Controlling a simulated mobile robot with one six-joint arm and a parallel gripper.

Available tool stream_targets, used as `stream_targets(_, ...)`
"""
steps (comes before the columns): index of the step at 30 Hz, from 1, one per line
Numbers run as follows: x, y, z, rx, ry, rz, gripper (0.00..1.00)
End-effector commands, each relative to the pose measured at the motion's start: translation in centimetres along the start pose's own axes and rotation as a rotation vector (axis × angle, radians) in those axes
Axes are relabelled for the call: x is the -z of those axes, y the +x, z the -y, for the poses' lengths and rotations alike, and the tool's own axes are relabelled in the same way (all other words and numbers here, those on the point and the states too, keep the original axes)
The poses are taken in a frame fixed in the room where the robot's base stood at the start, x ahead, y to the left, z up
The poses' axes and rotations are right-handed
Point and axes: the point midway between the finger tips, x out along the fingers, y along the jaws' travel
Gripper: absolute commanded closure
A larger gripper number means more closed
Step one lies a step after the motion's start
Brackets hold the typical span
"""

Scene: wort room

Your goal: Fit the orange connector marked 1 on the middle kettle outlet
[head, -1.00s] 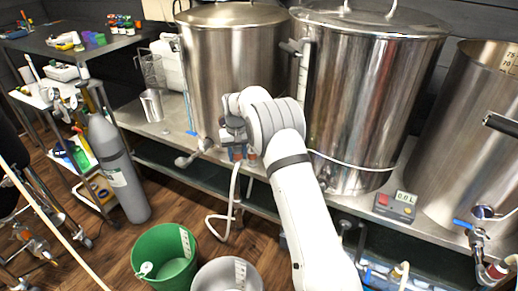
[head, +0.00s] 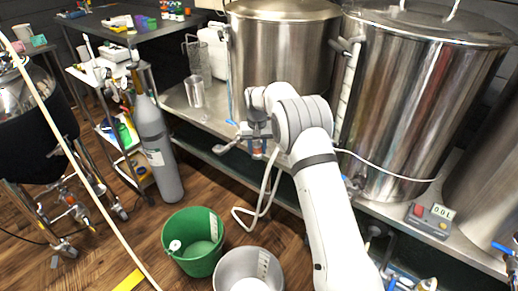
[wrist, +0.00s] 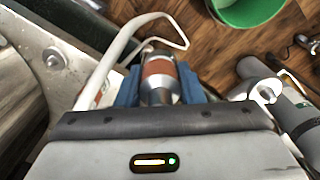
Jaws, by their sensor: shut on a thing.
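My gripper (head: 257,146) is shut on a metal connector with an orange band (wrist: 158,73). In the wrist view it sits between the blue fingers of my gripper (wrist: 159,88). A number on it is not readable. A white hose (wrist: 112,62) runs near the connector; in the head view it hangs below my gripper (head: 268,190). The middle kettle (head: 405,100) is a tall steel pot with a lid, right of my gripper. Its outlet is not clear, partly because my arm is in front. My gripper is in front of the left kettle (head: 285,50), near its lever valve (head: 228,146).
A green bucket (head: 175,262) and a grey bucket (head: 226,274) stand on the floor below. A gas cylinder (head: 157,150) and a cart are at left.

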Motion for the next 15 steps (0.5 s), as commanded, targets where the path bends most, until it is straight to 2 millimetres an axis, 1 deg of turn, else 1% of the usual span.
stream_targets(1, 0.0, -0.6, 0.0, 0.0, 0.0, -0.002, 0.96)
stream_targets(15, 0.0, -3.5, 0.0, 0.0, 0.0, -0.001, 0.96)
